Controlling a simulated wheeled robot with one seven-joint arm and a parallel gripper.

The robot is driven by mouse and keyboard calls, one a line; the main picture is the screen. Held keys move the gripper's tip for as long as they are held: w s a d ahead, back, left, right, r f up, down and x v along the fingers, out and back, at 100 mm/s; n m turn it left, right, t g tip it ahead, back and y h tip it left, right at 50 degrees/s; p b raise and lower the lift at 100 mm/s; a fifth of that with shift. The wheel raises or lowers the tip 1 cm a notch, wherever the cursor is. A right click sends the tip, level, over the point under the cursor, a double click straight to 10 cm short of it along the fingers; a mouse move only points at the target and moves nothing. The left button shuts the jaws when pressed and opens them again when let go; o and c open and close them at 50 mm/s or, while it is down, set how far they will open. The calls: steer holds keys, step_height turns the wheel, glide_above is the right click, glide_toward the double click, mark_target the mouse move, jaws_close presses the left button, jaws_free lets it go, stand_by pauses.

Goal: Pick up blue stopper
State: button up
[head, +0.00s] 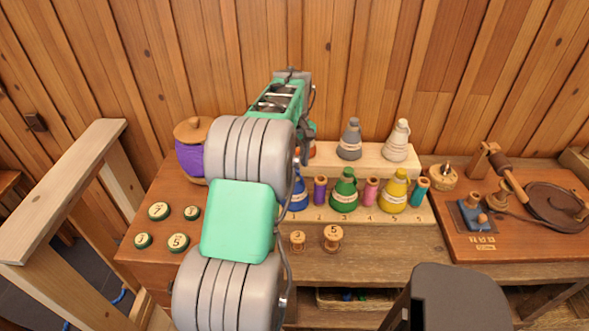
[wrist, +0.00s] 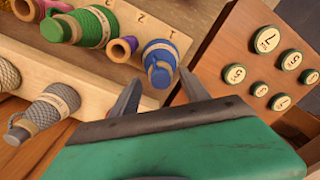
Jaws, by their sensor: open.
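A blue cone-shaped piece with a pale label band (head: 298,197) stands at the left end of the front row on the stepped wooden rack, partly hidden by my arm. It also shows in the wrist view (wrist: 160,62), just beyond my fingertips; I take it as the blue stopper, though a blue block (head: 471,214) sits on the right-hand board too. In the head view my arm hides the fingers.
A purple spool (head: 321,190) and green cone (head: 344,190) stand beside the blue one. Grey (head: 349,140) and cream (head: 396,141) cones stand on the upper step. Numbered discs (head: 158,211) lie left; two small wooden spools (head: 333,237) stand in front.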

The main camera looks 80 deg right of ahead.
steer(key=shift+f, duration=0.25)
jaws_close()
stand_by(0.4)
